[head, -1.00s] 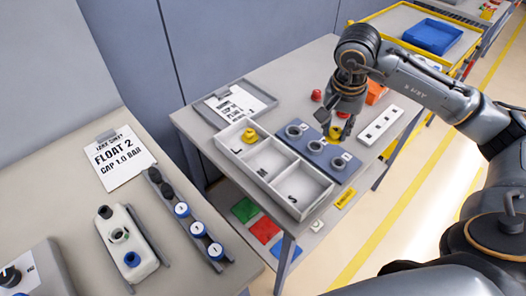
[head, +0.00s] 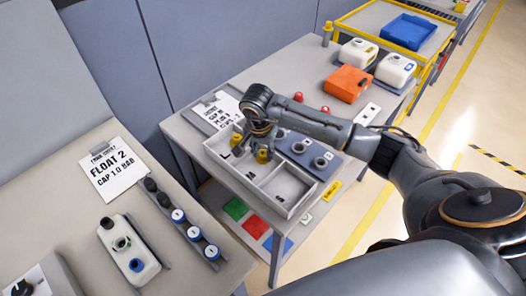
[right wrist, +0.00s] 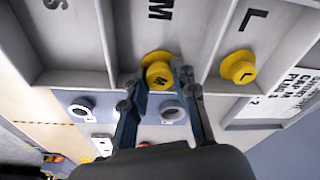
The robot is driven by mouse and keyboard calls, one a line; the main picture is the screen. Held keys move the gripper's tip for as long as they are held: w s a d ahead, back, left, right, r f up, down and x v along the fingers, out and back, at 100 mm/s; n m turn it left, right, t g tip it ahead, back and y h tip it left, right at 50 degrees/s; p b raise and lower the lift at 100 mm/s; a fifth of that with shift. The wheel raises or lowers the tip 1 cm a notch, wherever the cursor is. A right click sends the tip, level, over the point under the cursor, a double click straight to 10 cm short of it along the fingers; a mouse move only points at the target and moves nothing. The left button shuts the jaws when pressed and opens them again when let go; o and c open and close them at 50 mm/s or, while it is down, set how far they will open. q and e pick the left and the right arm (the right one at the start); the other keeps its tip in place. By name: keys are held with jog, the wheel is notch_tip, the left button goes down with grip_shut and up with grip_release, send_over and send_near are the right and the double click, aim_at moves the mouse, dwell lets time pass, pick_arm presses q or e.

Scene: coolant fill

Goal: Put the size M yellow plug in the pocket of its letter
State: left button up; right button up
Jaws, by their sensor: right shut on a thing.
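My right gripper (head: 262,148) is shut on a yellow plug (head: 263,157), over the grey three-pocket tray (head: 246,187). In the right wrist view the gripper (right wrist: 157,72) has a finger on each side of the plug (right wrist: 159,77), whose top bears an M. The plug is over the M pocket (right wrist: 160,30), at its end near the blue block; I cannot tell whether it touches the floor. Another yellow plug (right wrist: 238,68) sits in the L pocket and is partly seen in the head view (head: 237,140). The S pocket (head: 284,192) looks empty. My left gripper is out of view.
A blue block (head: 327,174) with grey ring sockets stands right beside the tray. A clipboard (head: 209,115) lies behind it. An orange box (head: 348,83) and white canisters (head: 358,51) stand farther back. A near bench (head: 65,215) is at left.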

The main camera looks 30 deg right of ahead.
jog(key=shift+f, duration=0.75)
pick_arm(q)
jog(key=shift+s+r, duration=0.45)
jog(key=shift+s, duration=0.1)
pick_arm(e)
jog(key=shift+f, duration=0.1)
jog(key=shift+f, duration=0.15)
jog(key=o, duration=0.8)
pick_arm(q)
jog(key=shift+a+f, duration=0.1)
